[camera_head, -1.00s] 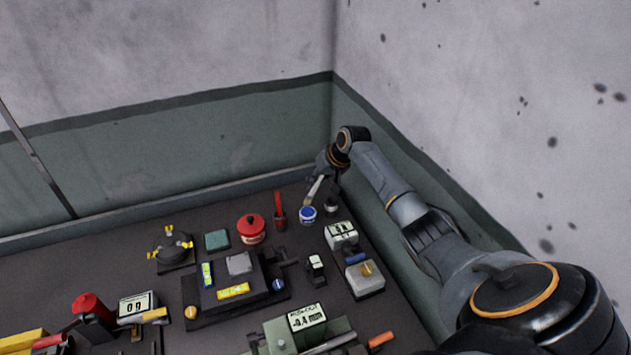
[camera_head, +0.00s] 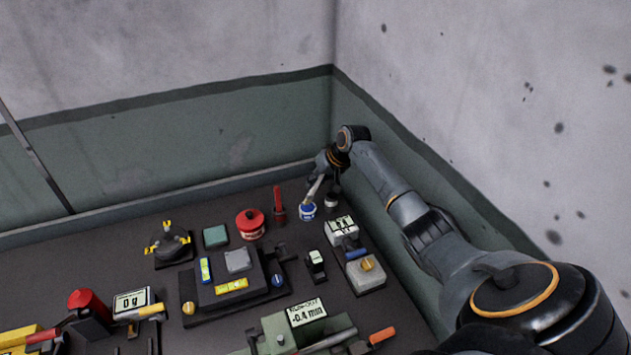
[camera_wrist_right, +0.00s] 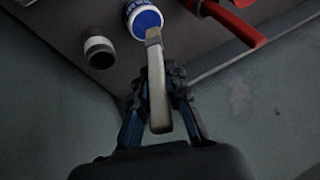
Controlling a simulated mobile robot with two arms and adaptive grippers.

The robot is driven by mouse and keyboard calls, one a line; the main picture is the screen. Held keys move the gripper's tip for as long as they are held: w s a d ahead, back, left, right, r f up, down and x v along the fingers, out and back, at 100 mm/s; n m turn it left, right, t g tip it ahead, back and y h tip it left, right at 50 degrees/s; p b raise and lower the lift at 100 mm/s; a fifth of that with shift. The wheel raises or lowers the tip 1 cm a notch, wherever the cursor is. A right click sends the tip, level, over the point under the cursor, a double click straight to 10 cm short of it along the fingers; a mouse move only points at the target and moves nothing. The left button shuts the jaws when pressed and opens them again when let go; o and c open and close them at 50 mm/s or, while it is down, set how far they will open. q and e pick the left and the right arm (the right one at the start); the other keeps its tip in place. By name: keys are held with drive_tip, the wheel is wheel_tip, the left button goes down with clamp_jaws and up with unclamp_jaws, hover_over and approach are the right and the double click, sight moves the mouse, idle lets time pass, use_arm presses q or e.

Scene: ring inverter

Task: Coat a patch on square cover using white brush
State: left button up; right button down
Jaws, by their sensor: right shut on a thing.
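My right gripper (camera_head: 321,180) is at the far right corner of the bench, shut on the white brush (camera_head: 315,190). In the right wrist view, the brush's pale handle (camera_wrist_right: 158,95) lies between the fingers of the gripper (camera_wrist_right: 160,80). The brush's tip end is at the mouth of a blue and white jar (camera_head: 307,211), also seen in the wrist view (camera_wrist_right: 145,18). The bristles are mostly hidden there. A grey square plate (camera_head: 238,261) lies on a dark block, and a teal square block (camera_head: 215,237) lies behind it; I cannot tell which is the square cover. My left gripper is out of view.
A dark, pale-banded small container (camera_head: 331,201) stands right of the jar. A red can (camera_head: 250,224) and a red-handled tool (camera_head: 279,204) stand to its left. A display box (camera_head: 341,231) is in front. Walls close in behind and at right.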

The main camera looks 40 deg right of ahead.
drive_tip(key=shift+f+b, duration=0.3)
drive_tip(key=shift+f, duration=0.2)
idle(0.3)
drive_tip(key=shift+f, duration=0.1)
idle(1.3)
drive_tip(key=shift+s, duration=0.1)
wheel_tip(320, 180, up, 7)
drive_tip(key=p, duration=0.7)
idle(0.7)
